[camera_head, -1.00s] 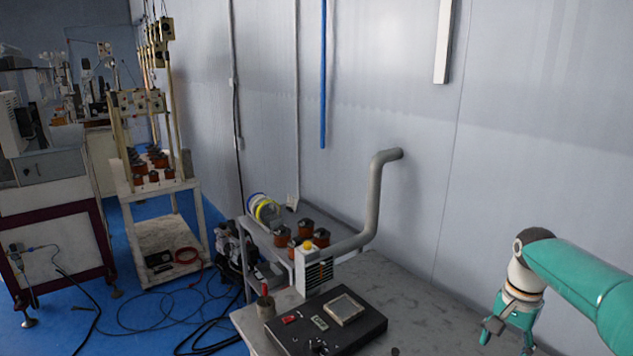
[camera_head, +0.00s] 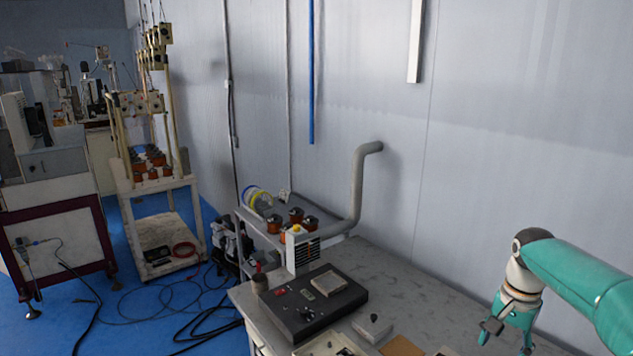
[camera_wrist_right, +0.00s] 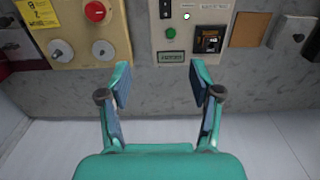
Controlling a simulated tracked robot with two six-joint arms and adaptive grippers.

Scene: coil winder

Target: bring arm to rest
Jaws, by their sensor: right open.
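My right arm comes in from the right in the head view, and its gripper (camera_head: 507,335) hangs fingers down over the right front part of the grey table (camera_head: 420,282). In the right wrist view the gripper (camera_wrist_right: 158,88) is open, with nothing between its fingers. Its fingers point toward a row of control boxes on the grey surface, and I see no contact with them. My left gripper is not in view.
A black device (camera_head: 318,302) and a grey extraction pipe (camera_head: 358,190) stand on the table. The wrist view shows a beige box with a red knob (camera_wrist_right: 96,11) and a panel with a green light (camera_wrist_right: 171,33). A wheeled rack (camera_head: 160,210) stands at left.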

